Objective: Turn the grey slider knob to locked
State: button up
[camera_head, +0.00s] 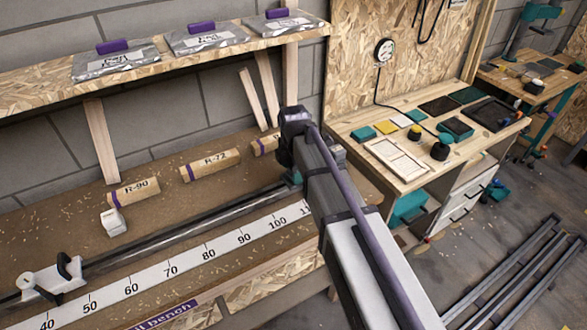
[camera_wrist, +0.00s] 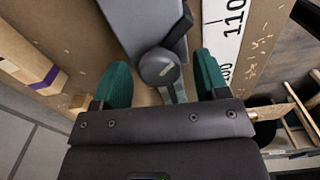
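My gripper (camera_wrist: 163,78) is open, with one teal finger on each side of the knob. Gaps show between the knob and both fingers, so neither appears to touch it. Part of the lever runs under the gripper's dark body. In the head view my arm hides the knob; only a bit of teal fingertip (camera_head: 293,178) shows by the rail (camera_head: 185,232).
A white scale strip (camera_head: 150,279) runs along the rail. A white slider with a dark knob (camera_head: 52,277) sits at the left end. Wooden rolls labelled R-90 (camera_head: 133,192) and R-72 (camera_head: 210,165) and a small white block (camera_head: 113,222) lie behind the rail.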

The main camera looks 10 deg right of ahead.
notch_tip(320, 180, up, 11)
jog(key=p, duration=1)
jog(key=shift+p, duration=0.4)
jog(key=shift+f, duration=0.1)
jog(key=s+d+m, duration=0.4)
jog(key=s+m, duration=0.4)
jog(key=m, duration=0.3)
jog(key=s+d+m, duration=0.5)
jog(key=s+m, duration=0.4)
jog(key=m, duration=0.1)
jog(key=shift+d+f+m+b, duration=0.3)
jog(key=shift+f+m+b, duration=0.05)
jog(key=shift+m, duration=0.05)
jog(key=shift+s, duration=0.15)
